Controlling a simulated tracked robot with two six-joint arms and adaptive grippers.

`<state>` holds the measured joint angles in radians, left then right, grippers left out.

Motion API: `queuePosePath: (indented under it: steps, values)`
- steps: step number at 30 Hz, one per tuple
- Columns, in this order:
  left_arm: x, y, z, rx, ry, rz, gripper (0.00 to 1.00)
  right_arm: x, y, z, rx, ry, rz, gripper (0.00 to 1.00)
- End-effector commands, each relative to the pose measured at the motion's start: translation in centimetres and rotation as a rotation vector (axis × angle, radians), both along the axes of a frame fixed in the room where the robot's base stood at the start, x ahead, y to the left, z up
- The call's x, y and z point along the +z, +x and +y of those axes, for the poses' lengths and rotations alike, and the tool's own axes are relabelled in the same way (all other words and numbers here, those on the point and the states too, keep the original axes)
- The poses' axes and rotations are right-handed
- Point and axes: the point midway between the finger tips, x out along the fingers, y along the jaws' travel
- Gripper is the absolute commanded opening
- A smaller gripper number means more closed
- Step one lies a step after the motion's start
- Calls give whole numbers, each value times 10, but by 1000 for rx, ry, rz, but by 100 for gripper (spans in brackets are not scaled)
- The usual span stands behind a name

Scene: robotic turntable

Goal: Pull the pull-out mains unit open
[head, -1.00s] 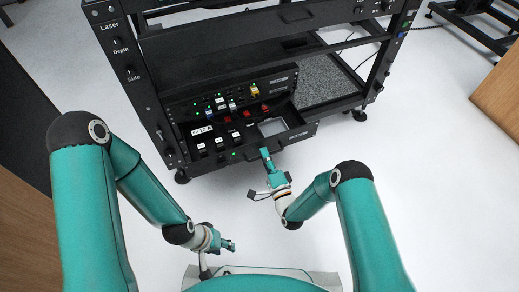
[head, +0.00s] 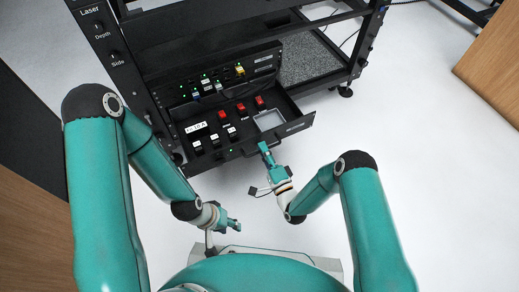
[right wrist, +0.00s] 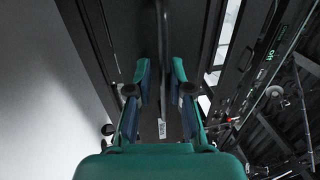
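The pull-out mains unit (head: 219,137) is a black drawer low in the rack, drawn out toward me. Its top shows black and red switches, a white label and a pale square area. My right gripper (head: 264,147) is at the unit's front, right of its middle. In the right wrist view its two fingers (right wrist: 162,75) stand on both sides of a thin dark handle bar (right wrist: 164,45) and look closed around it; exact contact is hard to see. My left gripper (head: 236,224) hangs low, away from the unit, its fingers too small to judge.
The black rack (head: 142,84) rises behind the unit, with a panel of plugs and green lights (head: 212,85) just behind. A grey speckled shelf (head: 312,58) lies to the right. The white floor (head: 415,140) is clear in front and right.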

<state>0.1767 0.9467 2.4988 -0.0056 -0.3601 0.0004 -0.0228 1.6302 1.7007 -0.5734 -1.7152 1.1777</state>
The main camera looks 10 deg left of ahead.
Motion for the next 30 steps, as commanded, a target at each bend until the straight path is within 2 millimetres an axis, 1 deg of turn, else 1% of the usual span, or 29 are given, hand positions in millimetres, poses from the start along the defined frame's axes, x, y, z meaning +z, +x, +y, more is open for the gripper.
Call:
queuePosePath:
  steps: [1,2,10,13,17,24,30]
  values:
    - [0,0,0,0,0,0,40,0,0,1,1,0,-1,32]
    - [0,0,0,0,0,0,40,0,0,1,2,1,-2,34]
    - [0,0,0,0,0,0,40,2,-1,2,7,3,-5,34]
    - [1,0,0,0,0,0,40,1,-4,0,7,3,-4,34]
    - [1,0,0,0,0,0,40,-3,-16,-8,6,3,-1,34]
    - [1,0,0,0,0,0,40,-10,-48,-28,6,3,1,34]
    - [1,0,0,0,0,0,40,-14,-63,-37,6,3,-1,34]
